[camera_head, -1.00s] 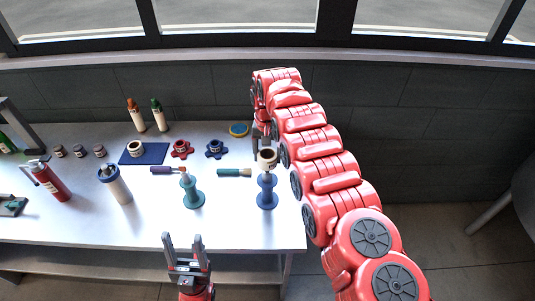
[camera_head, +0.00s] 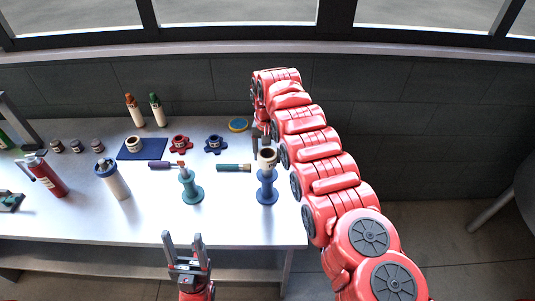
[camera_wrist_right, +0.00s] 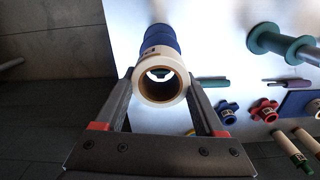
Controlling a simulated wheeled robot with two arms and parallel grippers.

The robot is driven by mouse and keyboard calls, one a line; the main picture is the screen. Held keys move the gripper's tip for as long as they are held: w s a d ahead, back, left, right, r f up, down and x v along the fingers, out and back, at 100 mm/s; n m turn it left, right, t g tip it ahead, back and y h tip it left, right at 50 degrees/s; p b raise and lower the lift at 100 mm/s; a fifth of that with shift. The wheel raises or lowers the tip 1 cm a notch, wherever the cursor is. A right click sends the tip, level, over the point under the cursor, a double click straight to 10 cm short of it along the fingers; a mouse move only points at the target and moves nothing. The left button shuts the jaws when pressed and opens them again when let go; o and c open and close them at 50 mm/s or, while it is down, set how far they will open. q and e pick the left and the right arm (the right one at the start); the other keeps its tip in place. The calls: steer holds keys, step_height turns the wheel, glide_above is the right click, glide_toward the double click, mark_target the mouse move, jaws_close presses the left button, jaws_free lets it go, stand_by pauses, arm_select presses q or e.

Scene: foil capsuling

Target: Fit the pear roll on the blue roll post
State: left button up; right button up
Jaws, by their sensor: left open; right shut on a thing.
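My right gripper (camera_wrist_right: 160,110) is shut on a cream roll with a brown core, the pear roll (camera_wrist_right: 147,92), though its label is too small to read. The roll's open end faces the wrist camera. In the head view the roll (camera_head: 267,155) is upright at the top of the blue roll post (camera_head: 267,190). In the right wrist view the post (camera_wrist_right: 160,38) extends behind the roll, roughly in line. I cannot tell whether the post's tip is inside the core. My left gripper (camera_head: 186,240) is open and empty, in front of the table edge.
A second roll (camera_head: 134,142) is on a blue mat (camera_head: 155,153). Red (camera_head: 181,142) and blue (camera_head: 215,145) knobs lie further back. The table's right front is clear.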

mark_target(267, 163)
steer(key=shift+f+b, duration=2.6)
steer(key=shift+f, duration=0.1)
steer(key=o, duration=1.4)
steer(key=shift+c, duration=0.2)
steer(key=shift+r, duration=0.5)
step_height(267, 163, up, 5)
steer(key=shift+r+p, duration=0.1)
steer(key=shift+p, duration=0.45)
step_height(267, 163, up, 11)
steer(key=p, duration=1.1)
steer(key=shift+r+p, duration=0.15)
steer(key=shift+p, duration=0.15)
